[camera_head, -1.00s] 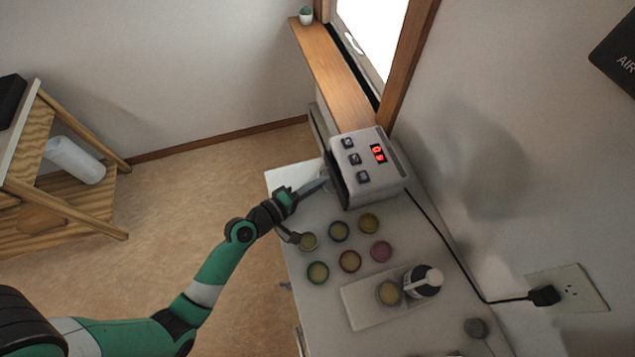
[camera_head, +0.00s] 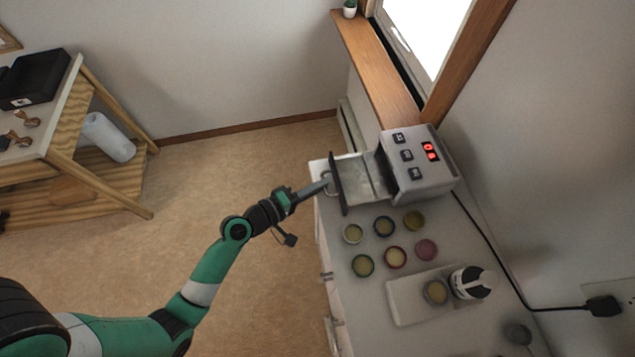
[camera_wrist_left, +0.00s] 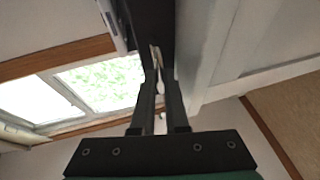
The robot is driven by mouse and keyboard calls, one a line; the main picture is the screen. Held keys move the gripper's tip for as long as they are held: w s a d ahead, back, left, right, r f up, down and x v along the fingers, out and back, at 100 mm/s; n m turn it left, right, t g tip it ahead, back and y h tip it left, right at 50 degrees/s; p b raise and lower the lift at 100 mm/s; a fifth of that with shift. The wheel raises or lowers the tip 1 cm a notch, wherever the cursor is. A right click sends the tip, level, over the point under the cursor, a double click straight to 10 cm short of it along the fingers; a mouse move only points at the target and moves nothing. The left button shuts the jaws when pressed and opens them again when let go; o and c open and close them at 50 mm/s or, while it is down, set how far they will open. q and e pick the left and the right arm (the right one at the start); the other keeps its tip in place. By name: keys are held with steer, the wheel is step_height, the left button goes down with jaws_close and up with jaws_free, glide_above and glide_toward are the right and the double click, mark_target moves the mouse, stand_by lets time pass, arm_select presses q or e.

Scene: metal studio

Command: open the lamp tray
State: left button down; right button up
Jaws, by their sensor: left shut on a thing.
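The lamp (camera_head: 420,165) is a grey box with three dark buttons and a red display, standing at the far end of the white cabinet top. Its tray (camera_head: 362,177) is pulled out to the left, with a dark front plate and a handle (camera_head: 327,184). My left gripper (camera_head: 324,186) is shut on the handle at the cabinet's left edge. In the left wrist view the fingers (camera_wrist_left: 157,75) close on a pale, thin piece in front of a dark plate. My right gripper is in neither view.
Several small round jars (camera_head: 395,257) stand in front of the lamp. A white slab (camera_head: 405,301) carries another jar and a black-and-white bottle (camera_head: 471,282). A black cord (camera_head: 505,271) runs to a wall plug. Floor left of the cabinet is clear.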

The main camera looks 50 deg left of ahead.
arm_select(q)
steer(key=c, duration=0.9)
jaws_free()
steer(key=shift+w+d, duration=0.1)
steer(key=v, duration=1.1)
steer(key=shift+s+r, duration=0.1)
steer(key=shift+s, duration=0.25)
